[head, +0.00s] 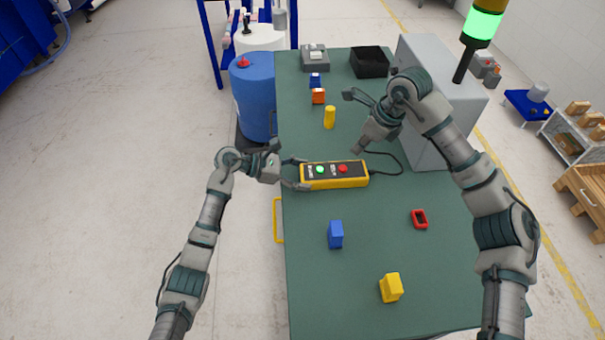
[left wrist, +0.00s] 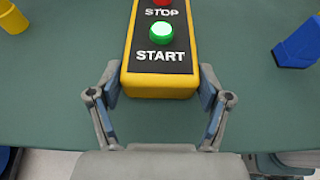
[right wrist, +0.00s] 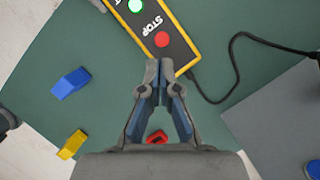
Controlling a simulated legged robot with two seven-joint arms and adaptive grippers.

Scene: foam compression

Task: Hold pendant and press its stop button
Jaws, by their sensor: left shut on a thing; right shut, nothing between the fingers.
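The yellow pendant (head: 333,182) lies on the green table, its black face up. It has a lit green START button (left wrist: 161,33) and a red STOP button (head: 343,169), which also shows in the right wrist view (right wrist: 162,40). My left gripper (head: 298,173) is shut on the START end of the pendant, one finger on each side (left wrist: 160,85). My right gripper (head: 358,150) is shut and empty, above the table near the STOP end. In the right wrist view its closed fingertips (right wrist: 152,70) appear just below the STOP button, apart from it as far as I can tell.
A black cable (head: 398,160) runs from the pendant toward the grey cabinet (head: 432,130), which bears a green-lit lamp (head: 482,25). Blue (head: 336,234) and yellow (head: 391,288) blocks and a red ring (head: 419,219) lie nearer. A yellow cylinder (head: 329,118) stands beyond the pendant.

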